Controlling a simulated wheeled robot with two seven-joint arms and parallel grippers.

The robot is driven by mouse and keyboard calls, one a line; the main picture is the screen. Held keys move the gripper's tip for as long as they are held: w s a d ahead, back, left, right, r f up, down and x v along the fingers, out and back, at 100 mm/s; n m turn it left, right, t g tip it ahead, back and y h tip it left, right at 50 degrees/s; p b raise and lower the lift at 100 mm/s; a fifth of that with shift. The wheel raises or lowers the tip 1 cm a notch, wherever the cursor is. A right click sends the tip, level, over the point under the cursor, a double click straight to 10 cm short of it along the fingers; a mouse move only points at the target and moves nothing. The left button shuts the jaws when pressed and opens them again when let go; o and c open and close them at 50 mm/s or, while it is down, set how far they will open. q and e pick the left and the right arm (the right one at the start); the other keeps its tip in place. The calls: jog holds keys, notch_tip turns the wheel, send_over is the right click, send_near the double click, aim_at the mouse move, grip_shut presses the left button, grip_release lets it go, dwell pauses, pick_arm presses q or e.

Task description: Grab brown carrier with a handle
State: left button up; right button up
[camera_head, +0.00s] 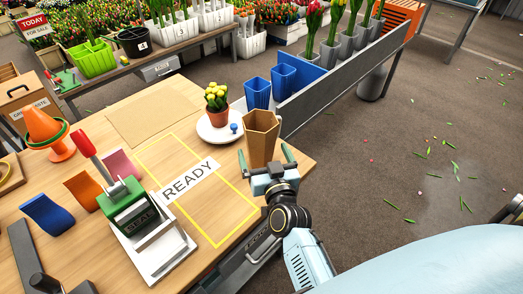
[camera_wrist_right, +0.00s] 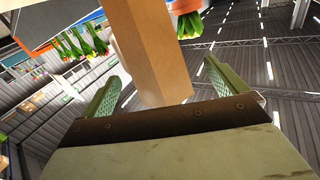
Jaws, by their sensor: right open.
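A tall brown six-sided carrier (camera_head: 262,140), open at the top, stands upright near the right edge of the wooden table. I cannot make out a handle on it. My right gripper (camera_head: 266,160) is open, with one green finger on each side of the carrier's lower part. In the right wrist view the brown carrier (camera_wrist_right: 150,50) rises between the spread fingers of the right gripper (camera_wrist_right: 160,88). I cannot tell whether either finger touches it. My left gripper is not in view.
A potted yellow plant (camera_head: 216,97) on a white plate (camera_head: 214,133) and blue vases (camera_head: 257,93) stand close behind the carrier. A READY card (camera_head: 190,180) and a green stamp (camera_head: 127,205) lie left. A brown box (camera_head: 20,92) stands far left.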

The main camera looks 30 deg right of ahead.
aim_at(256, 128)
jog(key=shift+w+d+f+b, duration=0.1)
jog(key=shift+w+d, duration=0.2)
jog(key=shift+w, duration=0.8)
jog(key=shift+w+d+b, duration=0.15)
jog(key=shift+w+d, duration=0.2)
jog(key=shift+w, duration=0.8)
jog(key=shift+w+d+f+b, duration=0.1)
jog(key=shift+w+d, duration=0.2)
jog(key=shift+w, duration=0.8)
jog(key=shift+r, duration=0.1)
jog(key=c, duration=1.3)
